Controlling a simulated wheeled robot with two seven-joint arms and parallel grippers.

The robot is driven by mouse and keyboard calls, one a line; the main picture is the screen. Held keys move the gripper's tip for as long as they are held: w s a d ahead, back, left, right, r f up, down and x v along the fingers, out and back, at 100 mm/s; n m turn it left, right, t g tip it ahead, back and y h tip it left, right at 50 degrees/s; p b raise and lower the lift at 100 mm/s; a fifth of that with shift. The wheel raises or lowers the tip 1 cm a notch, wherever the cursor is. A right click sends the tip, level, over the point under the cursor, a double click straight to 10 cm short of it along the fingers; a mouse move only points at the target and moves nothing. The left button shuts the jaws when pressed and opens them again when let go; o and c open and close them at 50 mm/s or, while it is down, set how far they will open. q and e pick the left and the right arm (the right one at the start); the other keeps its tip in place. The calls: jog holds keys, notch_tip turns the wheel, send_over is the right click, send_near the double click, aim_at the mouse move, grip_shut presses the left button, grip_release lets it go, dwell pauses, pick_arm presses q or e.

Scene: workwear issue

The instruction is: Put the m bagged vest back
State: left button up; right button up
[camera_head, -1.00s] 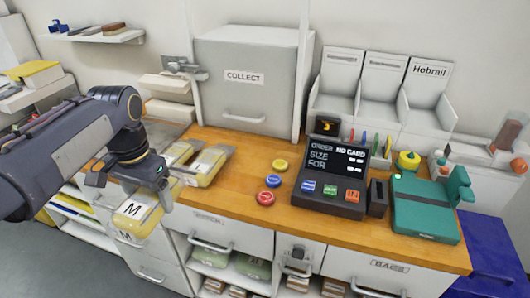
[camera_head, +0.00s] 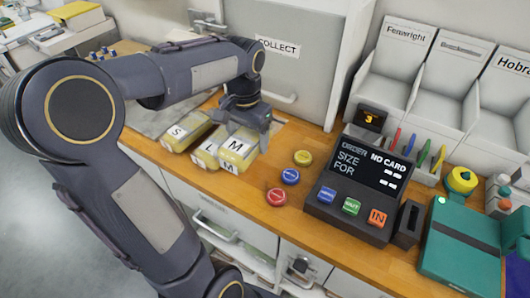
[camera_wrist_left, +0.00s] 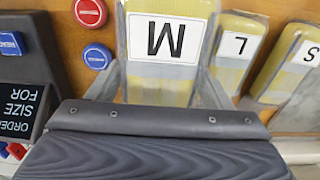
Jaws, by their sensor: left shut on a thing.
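The M bagged vest (camera_head: 237,152), a clear bag with yellow contents and a white M label, is in my left gripper (camera_head: 246,128) over the wooden counter, at the right end of a row of bags. It also shows in the left wrist view (camera_wrist_left: 165,40), between the fingers. The L bagged vest (camera_head: 208,150) lies just left of it, and the S bagged vest (camera_head: 182,132) lies further left. I cannot tell whether the M bag touches the counter. My right gripper is not in view.
Yellow (camera_head: 303,158), blue (camera_head: 290,176) and red (camera_head: 277,197) buttons sit right of the bags. The order terminal (camera_head: 355,185) stands beyond them. The grey COLLECT locker (camera_head: 290,60) is behind. Bare wooden counter (camera_head: 245,200) lies in front.

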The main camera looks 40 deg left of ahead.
pick_arm(q)
send_over(264, 166)
notch_tip(264, 166, down, 5)
jog(key=shift+s+a, duration=0.15)
jog(key=shift+f, duration=1.75)
jog(key=shift+f, duration=0.1)
jog(key=shift+f, duration=0.15)
jog(key=o, duration=0.8)
jog(key=shift+o, duration=0.2)
